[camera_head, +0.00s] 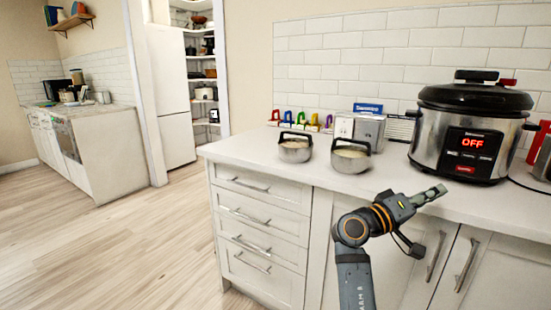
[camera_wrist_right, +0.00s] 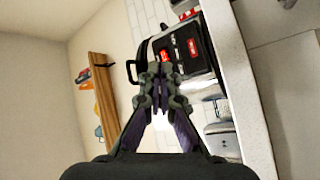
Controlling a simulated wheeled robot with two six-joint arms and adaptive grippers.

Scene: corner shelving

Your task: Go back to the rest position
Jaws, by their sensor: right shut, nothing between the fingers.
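My right gripper (camera_head: 430,195) is raised in front of the counter's front edge, below the large cooker, pointing right. In the right wrist view its fingers (camera_wrist_right: 157,75) are closed together with nothing between them. My right arm (camera_head: 356,270) comes up from the bottom of the head view. My left gripper is in neither view.
The white counter (camera_head: 250,150) holds two small pots, one (camera_head: 295,147) left of the other (camera_head: 351,156). A silver box (camera_head: 369,130) stands behind them. A large cooker (camera_head: 472,130) reading OFF stands to the right. Open wooden floor (camera_head: 130,250) lies at the left.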

